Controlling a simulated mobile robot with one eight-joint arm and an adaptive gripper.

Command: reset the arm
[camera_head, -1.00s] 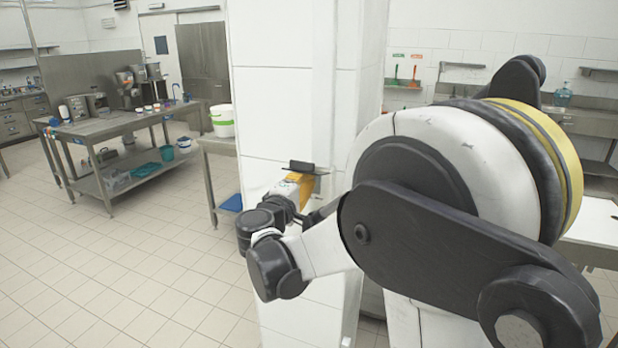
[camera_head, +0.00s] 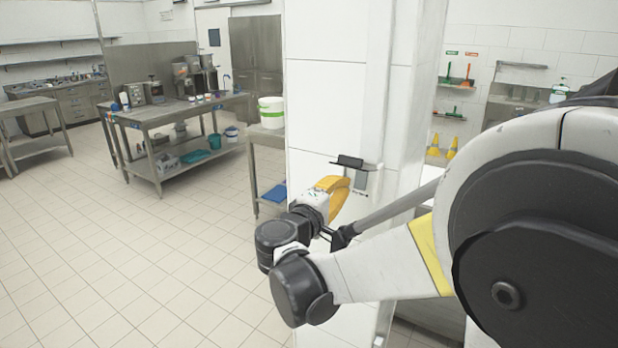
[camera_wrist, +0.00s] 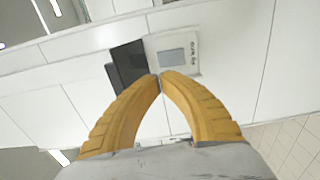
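My gripper (camera_head: 345,186) has two yellow fingers and is at the end of my arm, in front of the white tiled pillar (camera_head: 330,110) in the head view. In the wrist view the fingers of my gripper (camera_wrist: 161,76) curve inward and their tips meet. Nothing shows between them. Beyond the tips are a dark bracket (camera_wrist: 129,62) and a small grey panel (camera_wrist: 173,56) on the pillar. The bracket (camera_head: 349,161) also shows just above the fingers in the head view. I cannot tell whether the fingertips touch the pillar.
A steel table (camera_head: 150,117) with machines and cups stands at the back left. A white and green bucket (camera_head: 271,112) sits on a smaller table left of the pillar. Another table (camera_head: 30,105) is at far left. The tiled floor (camera_head: 110,255) at left is open.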

